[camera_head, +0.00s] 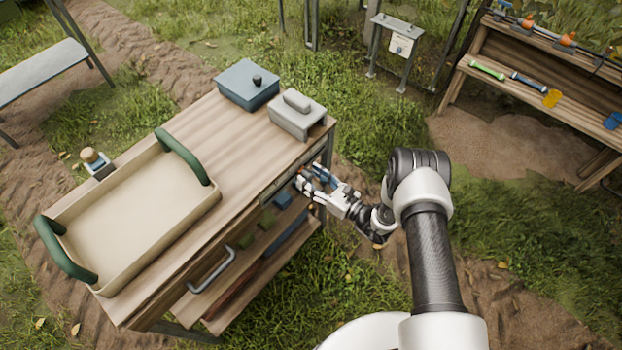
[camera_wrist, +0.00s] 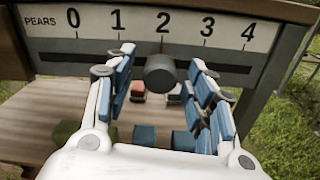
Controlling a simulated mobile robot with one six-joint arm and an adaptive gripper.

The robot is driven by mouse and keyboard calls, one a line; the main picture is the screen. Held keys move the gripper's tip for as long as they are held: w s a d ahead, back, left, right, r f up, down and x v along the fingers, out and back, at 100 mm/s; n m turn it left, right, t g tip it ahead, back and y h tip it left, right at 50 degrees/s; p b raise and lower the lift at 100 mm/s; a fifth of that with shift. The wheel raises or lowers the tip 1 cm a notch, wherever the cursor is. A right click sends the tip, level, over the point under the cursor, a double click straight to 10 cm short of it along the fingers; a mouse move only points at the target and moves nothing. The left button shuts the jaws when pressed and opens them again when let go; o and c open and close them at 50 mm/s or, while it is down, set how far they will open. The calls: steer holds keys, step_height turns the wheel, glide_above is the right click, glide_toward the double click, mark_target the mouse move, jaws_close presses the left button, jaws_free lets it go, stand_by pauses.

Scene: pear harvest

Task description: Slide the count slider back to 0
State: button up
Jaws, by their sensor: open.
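The count slider's dark round knob (camera_wrist: 160,72) sits under the 2 on a scale in the wrist view, with a thin red mark above it. The white scale plate (camera_wrist: 150,27) reads PEARS and runs from 0 at the left to 4 at the right. The knob's dark track (camera_wrist: 95,50) runs below the numbers. My gripper (camera_wrist: 163,78) is open, with blue-padded fingers on both sides of the knob and apparent gaps between. In the head view my gripper (camera_head: 318,181) is at the table's right front edge, where I cannot make out the knob.
The wooden table (camera_head: 190,105) carries a beige tray (camera_head: 135,205) with green handles, a blue box (camera_head: 246,90) and a grey lidded box (camera_head: 296,118). A lower shelf (camera_wrist: 60,105) holds small coloured blocks. Grass lies open to the right of the table.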

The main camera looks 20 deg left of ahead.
steer(key=shift+w+a, duration=0.1)
steer(key=shift+a, duration=0.15)
steer(key=shift+c, duration=0.5)
jaws_close()
